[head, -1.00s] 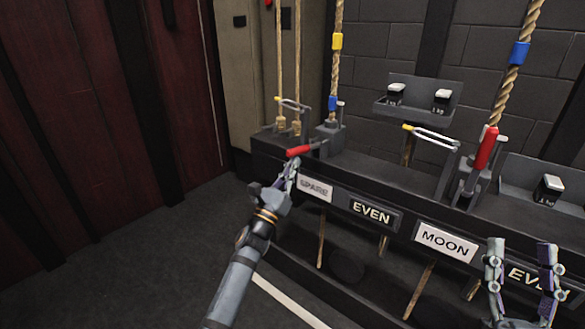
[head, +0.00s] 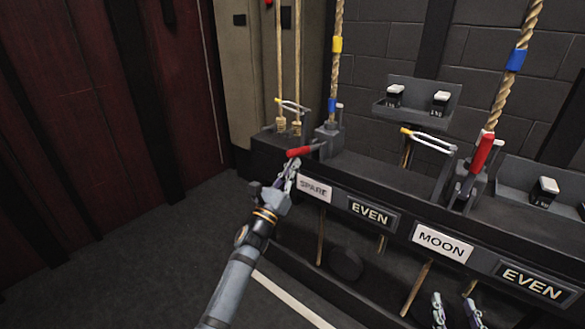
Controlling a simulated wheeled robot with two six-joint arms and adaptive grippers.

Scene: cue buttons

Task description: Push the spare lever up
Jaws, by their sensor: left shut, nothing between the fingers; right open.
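The spare lever (head: 301,152) has a red handle and sticks out low, nearly level, toward the left from its grey mount (head: 329,141). The white SPARE label (head: 314,188) is on the bench front below it. My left gripper (head: 291,164) is shut, just under the red handle; its fingertips look close to it, but I cannot tell whether they touch. My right gripper (head: 455,300) is open and empty at the bottom edge, low in front of the bench.
A second red lever (head: 482,153) stands upright above the MOON label (head: 443,242). Ropes rise behind the levers. EVEN plates (head: 370,214) and a metal bracket (head: 430,139) line the bench. The floor at left (head: 120,262) is clear.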

